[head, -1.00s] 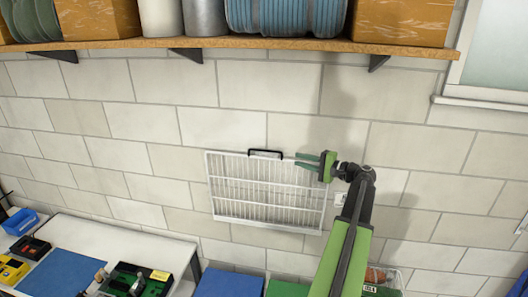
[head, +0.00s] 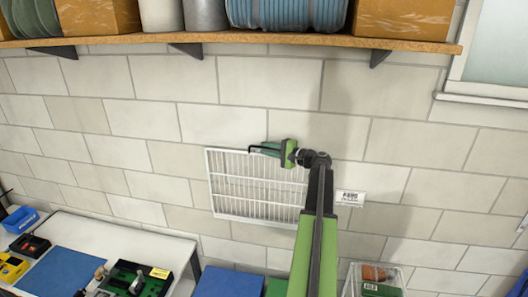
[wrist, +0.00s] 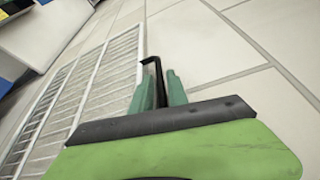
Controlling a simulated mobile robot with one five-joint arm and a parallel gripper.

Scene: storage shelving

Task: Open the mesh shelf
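The mesh shelf (head: 255,186) is a white wire panel lying folded against the tiled wall, with a black handle (head: 252,149) on its top edge. In the wrist view the mesh (wrist: 90,90) is at the left and the handle (wrist: 151,62) runs down between my fingers. My gripper (head: 272,149) is at the handle's right part, with one green finger on each side of it. In the wrist view my gripper (wrist: 160,88) straddles the bar. I cannot tell whether the fingers press on it.
A wooden shelf (head: 225,39) with boxes, cans and a blue coil is fixed above. A white label (head: 350,197) is on the wall to the right. A white table (head: 135,244) with tools stands at lower left. A wire basket (head: 380,278) is at lower right.

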